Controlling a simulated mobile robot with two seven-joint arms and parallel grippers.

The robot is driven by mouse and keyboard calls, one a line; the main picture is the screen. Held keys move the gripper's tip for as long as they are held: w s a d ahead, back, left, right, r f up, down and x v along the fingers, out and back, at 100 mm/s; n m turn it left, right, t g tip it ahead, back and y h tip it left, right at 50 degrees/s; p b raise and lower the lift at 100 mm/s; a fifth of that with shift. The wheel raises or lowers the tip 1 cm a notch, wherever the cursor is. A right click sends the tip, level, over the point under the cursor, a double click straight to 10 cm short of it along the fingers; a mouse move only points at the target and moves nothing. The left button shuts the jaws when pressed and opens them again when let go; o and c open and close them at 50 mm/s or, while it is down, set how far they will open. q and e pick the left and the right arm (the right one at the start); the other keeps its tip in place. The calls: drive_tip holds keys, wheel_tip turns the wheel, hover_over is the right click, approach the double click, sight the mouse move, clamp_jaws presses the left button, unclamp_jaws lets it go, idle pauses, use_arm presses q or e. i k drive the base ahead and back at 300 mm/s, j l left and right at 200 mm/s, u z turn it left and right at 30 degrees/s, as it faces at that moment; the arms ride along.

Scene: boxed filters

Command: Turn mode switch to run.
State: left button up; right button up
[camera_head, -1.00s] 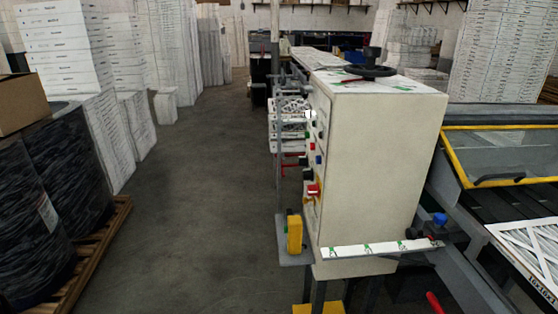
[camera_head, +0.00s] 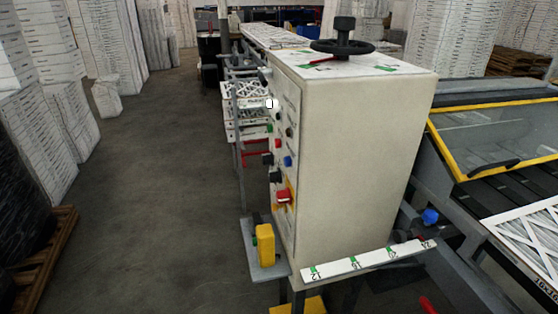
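A tall cream control cabinet (camera_head: 355,165) stands right of centre. Its narrow left face carries the control panel (camera_head: 291,125), seen at a steep slant. On the panel are several small buttons and knobs, among them a blue one (camera_head: 288,161), black ones (camera_head: 268,159) and a large red rotary handle on a yellow plate (camera_head: 284,196). I cannot tell which control is the mode switch or where it points, as the labels are too small and slanted. Neither of my grippers shows in the head view.
A yellow box (camera_head: 265,245) sits on a grey plate low beside the cabinet. A white ruler bar (camera_head: 370,259) juts across its front. A black handwheel (camera_head: 342,47) tops it. A yellow-framed machine (camera_head: 495,140) stands right. The grey floor (camera_head: 150,180) to the left is clear.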

sight(274, 176)
drive_tip(key=j+z, duration=0.1)
drive_tip(key=z, duration=0.25)
drive_tip(key=i+j+z, duration=0.1)
drive_tip(key=z, duration=0.2)
drive_tip(key=i+j+z, duration=0.1)
drive_tip(key=j+z, duration=0.35)
drive_tip(key=j, duration=0.45)
drive_tip(key=j+z, duration=0.25)
drive_tip(key=j, duration=1.5)
drive_tip(key=k+j+z, duration=0.1)
drive_tip(key=j, duration=0.8)
